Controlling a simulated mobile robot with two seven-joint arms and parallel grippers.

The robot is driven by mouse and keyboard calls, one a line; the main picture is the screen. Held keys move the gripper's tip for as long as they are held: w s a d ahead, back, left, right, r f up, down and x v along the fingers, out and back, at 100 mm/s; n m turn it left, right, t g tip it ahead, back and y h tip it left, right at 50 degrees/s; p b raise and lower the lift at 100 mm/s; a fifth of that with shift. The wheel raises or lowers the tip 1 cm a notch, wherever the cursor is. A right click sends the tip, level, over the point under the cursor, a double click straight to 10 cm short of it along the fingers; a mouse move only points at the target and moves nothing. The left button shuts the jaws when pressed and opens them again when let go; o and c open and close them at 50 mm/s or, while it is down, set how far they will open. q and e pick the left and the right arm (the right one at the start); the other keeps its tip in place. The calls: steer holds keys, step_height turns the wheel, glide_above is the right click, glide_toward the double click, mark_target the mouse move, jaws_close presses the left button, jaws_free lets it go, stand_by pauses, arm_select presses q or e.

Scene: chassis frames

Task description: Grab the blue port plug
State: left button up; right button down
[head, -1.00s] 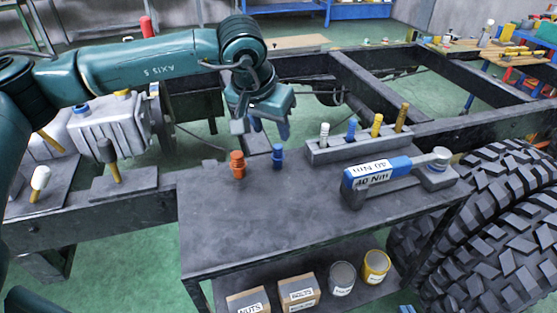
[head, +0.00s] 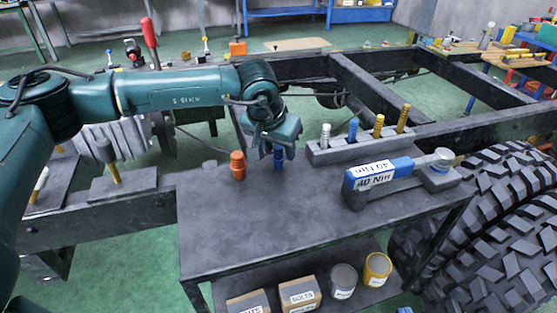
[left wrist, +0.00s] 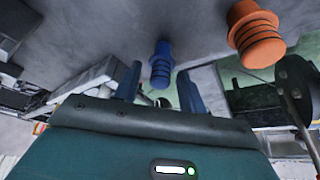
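The blue port plug (head: 279,161) stands upright on the dark cart top, to the right of the orange plug (head: 238,166). My left gripper (head: 268,151) is just above and around the blue plug and partly hides its top in the head view. In the left wrist view the blue plug (left wrist: 161,62) shows between the two spread fingers of my left gripper (left wrist: 160,88), with gaps on both sides. The orange plug (left wrist: 256,36) lies outside the fingers at the upper right. My right gripper is not in view.
A grey rack (head: 345,148) with several upright pegs stands right of the blue plug. A blue-handled 40 Nm torque wrench (head: 378,172) lies on its holder further right. The front of the cart top (head: 260,225) is clear. A large tyre (head: 490,215) stands at the right.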

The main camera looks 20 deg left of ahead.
arm_select(q)
jaws_close()
stand_by(0.3)
